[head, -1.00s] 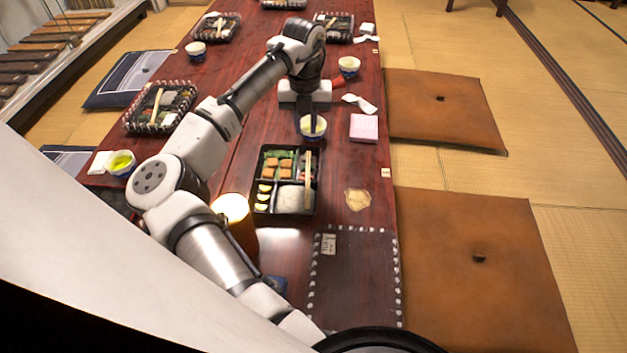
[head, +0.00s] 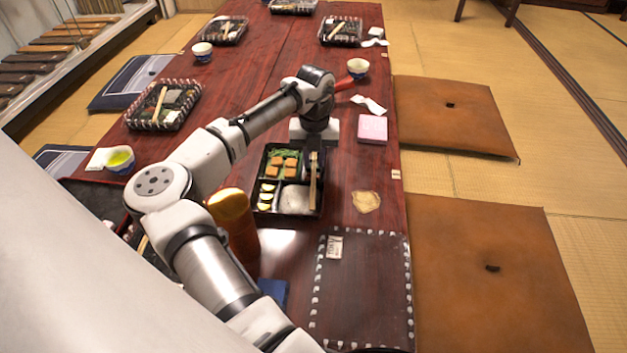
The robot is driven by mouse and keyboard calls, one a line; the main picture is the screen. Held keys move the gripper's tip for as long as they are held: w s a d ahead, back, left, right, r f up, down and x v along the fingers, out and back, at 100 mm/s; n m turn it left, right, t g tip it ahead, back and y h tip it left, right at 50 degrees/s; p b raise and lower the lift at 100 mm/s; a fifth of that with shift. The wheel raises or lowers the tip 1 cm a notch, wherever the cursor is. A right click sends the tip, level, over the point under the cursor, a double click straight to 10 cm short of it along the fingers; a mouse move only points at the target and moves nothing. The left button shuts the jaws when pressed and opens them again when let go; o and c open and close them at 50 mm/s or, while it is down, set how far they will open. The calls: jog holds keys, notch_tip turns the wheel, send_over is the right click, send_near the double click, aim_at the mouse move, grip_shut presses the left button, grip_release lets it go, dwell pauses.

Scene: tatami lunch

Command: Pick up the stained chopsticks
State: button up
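A black bento box (head: 268,206) sits mid-table with several foods in its compartments. A pair of light wooden chopsticks (head: 313,186) lies along its right side; stains are too small to make out. My gripper (head: 314,163) points down at the far end of these chopsticks, over the box's far right corner. Its dark fingers overlap the chopsticks' far end in the picture, so contact and finger gap cannot be told. Other chopsticks lie on the left bento (head: 160,104), the far left bento (head: 224,30) and the far right bento (head: 335,27).
An orange-gold cylinder (head: 232,205) stands close left of the box, beside my arm. A pink block (head: 373,129), a crumpled napkin (head: 369,104) and a tan patch (head: 366,201) lie to the right. A dark placemat (head: 364,285) lies in front.

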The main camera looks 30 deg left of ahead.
grip_shut()
